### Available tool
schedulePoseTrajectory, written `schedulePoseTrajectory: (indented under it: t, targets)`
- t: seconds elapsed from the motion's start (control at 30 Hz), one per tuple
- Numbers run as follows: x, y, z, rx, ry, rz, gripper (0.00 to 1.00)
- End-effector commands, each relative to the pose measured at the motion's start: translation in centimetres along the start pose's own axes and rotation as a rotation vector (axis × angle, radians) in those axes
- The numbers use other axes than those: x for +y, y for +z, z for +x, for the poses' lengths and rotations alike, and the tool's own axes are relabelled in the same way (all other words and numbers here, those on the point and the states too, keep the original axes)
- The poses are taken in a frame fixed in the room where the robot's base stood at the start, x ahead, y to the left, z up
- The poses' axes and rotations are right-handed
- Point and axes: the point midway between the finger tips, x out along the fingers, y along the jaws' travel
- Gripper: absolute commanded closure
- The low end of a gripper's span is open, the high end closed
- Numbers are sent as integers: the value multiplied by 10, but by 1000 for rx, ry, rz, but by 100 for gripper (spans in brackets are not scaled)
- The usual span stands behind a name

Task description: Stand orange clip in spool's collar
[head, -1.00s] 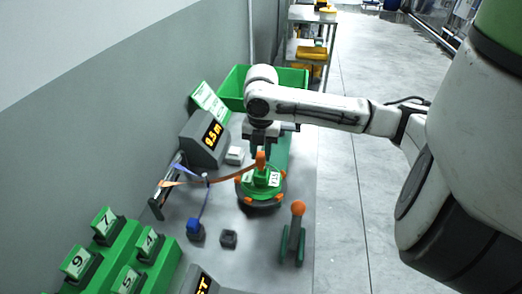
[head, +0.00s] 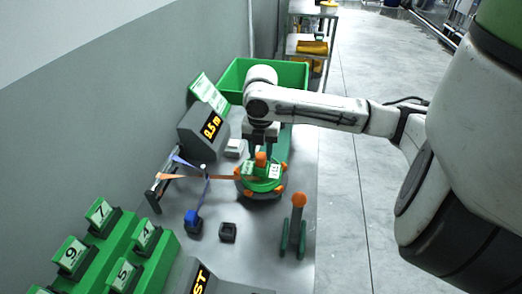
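The green spool (head: 263,186) with orange knobs around its rim lies on the grey bench. The orange clip (head: 261,159) stands roughly upright at the spool's centre; its lower end and the collar are too small and covered to make out. An orange webbing strap (head: 222,178) runs nearly straight from the spool left to a dark stand. My gripper (head: 262,146) points down directly above the spool, with its dark fingers close to the clip's top. I cannot tell whether the fingers grip it.
A grey box reading 0.5 m (head: 205,133) and a green bin (head: 236,78) stand behind. In front are a blue-topped clamp (head: 193,223), a small black block (head: 228,232) and an orange-balled tool (head: 298,207). Green numbered racks (head: 110,240) fill the front left.

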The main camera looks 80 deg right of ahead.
Motion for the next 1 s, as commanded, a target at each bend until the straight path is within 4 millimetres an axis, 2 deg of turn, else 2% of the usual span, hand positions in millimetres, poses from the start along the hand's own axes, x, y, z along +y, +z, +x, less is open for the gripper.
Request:
schedulePoseTrajectory:
  t: [0.03,0.2,0.53,0.67,1.0]
  targets:
    - [0,0,0,0,0,0,55]
    - [0,0,0,0,0,0,39]
    - [0,0,-6,0,1,0,39]
    - [1,0,-23,-2,2,-2,39]
    - [1,0,-86,-1,2,-1,39]
